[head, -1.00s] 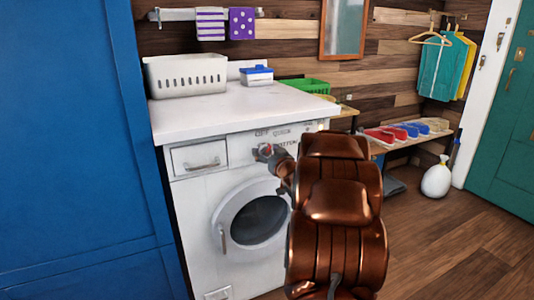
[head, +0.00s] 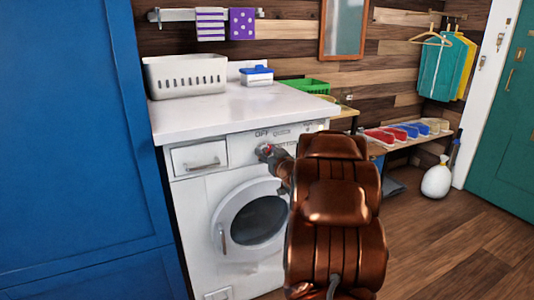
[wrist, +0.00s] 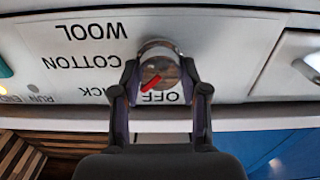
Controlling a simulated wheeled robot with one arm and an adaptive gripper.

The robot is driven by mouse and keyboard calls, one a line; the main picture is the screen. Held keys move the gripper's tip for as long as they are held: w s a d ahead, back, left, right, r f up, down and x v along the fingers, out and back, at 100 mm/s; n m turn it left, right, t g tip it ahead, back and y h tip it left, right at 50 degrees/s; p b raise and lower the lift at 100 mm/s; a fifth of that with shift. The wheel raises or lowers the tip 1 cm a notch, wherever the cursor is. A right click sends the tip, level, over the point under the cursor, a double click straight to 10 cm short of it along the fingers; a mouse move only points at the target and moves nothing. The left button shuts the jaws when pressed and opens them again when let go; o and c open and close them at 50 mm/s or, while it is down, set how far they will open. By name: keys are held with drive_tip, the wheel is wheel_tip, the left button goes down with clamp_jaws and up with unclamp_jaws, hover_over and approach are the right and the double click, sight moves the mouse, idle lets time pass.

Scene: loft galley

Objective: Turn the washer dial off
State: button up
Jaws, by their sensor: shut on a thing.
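The washer (head: 205,225) is white, with a round door, and stands under a white counter. Its dial (wrist: 160,50) is a round metal knob with a red pointer, at the panel's top; its red part also shows in the head view. In the wrist view the panel is upside down, and the pointer slants down-left, between the OFF label (wrist: 160,97) and the partly hidden QUICK label. COTTON and WOOL labels lie farther left. My gripper (wrist: 160,72) is shut on the dial, one finger on each side.
A drawer (head: 199,157) is left of the dial. A white basket (head: 186,76) and a blue-lidded box (head: 257,76) stand on the counter. A tall blue cabinet (head: 75,140) is close on the left. Floor (head: 450,245) is clear at right.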

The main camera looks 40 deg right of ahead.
drive_tip(key=n+b, duration=0.1)
drive_tip(key=n, duration=0.1)
drive_tip(key=n+b, duration=0.1)
drive_tip(key=n, duration=0.2)
drive_tip(key=shift+a+f, duration=0.1)
drive_tip(key=shift+f, duration=0.1)
drive_tip(key=shift+r+n+b, duration=0.1)
drive_tip(key=shift+n+b, duration=0.5)
drive_tip(key=shift+n, duration=1.1)
drive_tip(key=o, duration=1.1)
drive_tip(key=shift+o, duration=0.2)
drive_tip(key=v, duration=1.2)
drive_tip(key=shift+w, duration=0.1)
